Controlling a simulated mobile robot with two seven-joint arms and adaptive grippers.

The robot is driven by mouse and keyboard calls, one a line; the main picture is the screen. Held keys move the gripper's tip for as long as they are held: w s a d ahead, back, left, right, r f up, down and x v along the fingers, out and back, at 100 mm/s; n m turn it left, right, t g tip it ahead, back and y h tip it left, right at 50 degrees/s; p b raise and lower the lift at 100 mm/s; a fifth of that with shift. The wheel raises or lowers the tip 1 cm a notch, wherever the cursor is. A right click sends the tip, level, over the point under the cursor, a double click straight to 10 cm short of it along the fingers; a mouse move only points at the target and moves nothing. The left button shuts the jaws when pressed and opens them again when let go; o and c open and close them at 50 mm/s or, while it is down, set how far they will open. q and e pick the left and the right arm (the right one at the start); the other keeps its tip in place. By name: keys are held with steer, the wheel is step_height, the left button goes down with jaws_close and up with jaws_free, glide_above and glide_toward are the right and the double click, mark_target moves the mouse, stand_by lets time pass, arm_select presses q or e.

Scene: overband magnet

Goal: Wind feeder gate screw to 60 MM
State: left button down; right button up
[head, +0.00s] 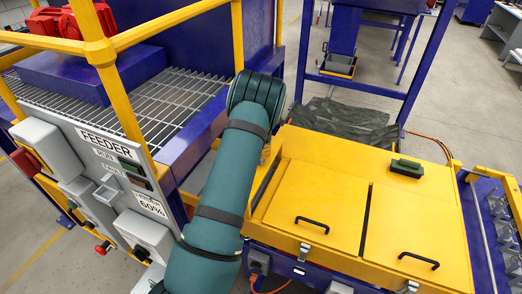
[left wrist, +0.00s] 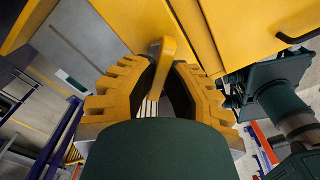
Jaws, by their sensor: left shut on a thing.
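In the left wrist view my left gripper (left wrist: 163,82) has its two ridged yellow fingers closed around a yellow handle-like bar (left wrist: 168,50). The bar stands upright between the fingers, beside a yellow housing (left wrist: 245,30). In the head view my teal arm reaches past the feeder panel. The gripper there is mostly hidden behind my arm, by the left side of the yellow housing (head: 318,190). I cannot make out a millimetre scale or the screw itself. The feeder panel (head: 92,165) reads FEEDER and 60%. My right gripper is not seen.
A grated deck (head: 165,105) with yellow railings (head: 98,48) lies left of my arm. The yellow housing has two lids with black handles (head: 312,224) and a green block (head: 407,167) on top. A dark crumpled sheet (head: 345,122) lies behind it. Open floor shows at the upper right.

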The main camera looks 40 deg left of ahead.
arm_select(q)
steer(key=shift+n, duration=0.5)
steer(key=shift+r+n+p, duration=0.1)
steer(key=shift+n+p, duration=0.55)
steer(key=shift+n, duration=0.25)
steer(key=shift+n+p, duration=0.4)
steer(key=shift+n, duration=1.1)
